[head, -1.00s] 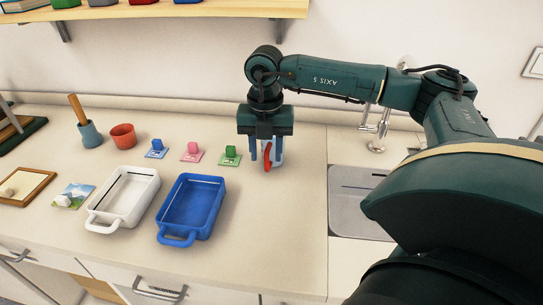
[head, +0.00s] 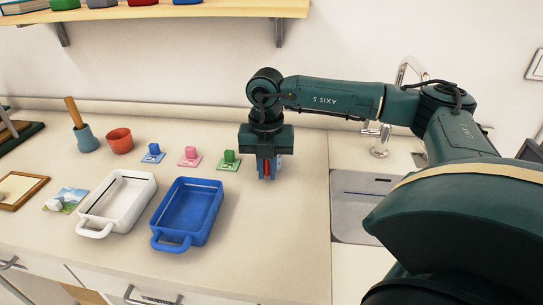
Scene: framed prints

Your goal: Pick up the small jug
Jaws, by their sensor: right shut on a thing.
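The small jug (head: 280,162) stands on the counter just left of the sink, pale blue-white with a red handle facing the front. My right gripper (head: 267,173) points straight down over it and is shut on its red handle. The fingers and palm hide most of the jug's body and rim. I cannot tell any gap between the jug and the counter. My left gripper is not in view.
A blue tray (head: 162,239) and a white tray (head: 95,231) lie to the left. A red cup (head: 120,141) is farther left; the sink (head: 358,210) is at right.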

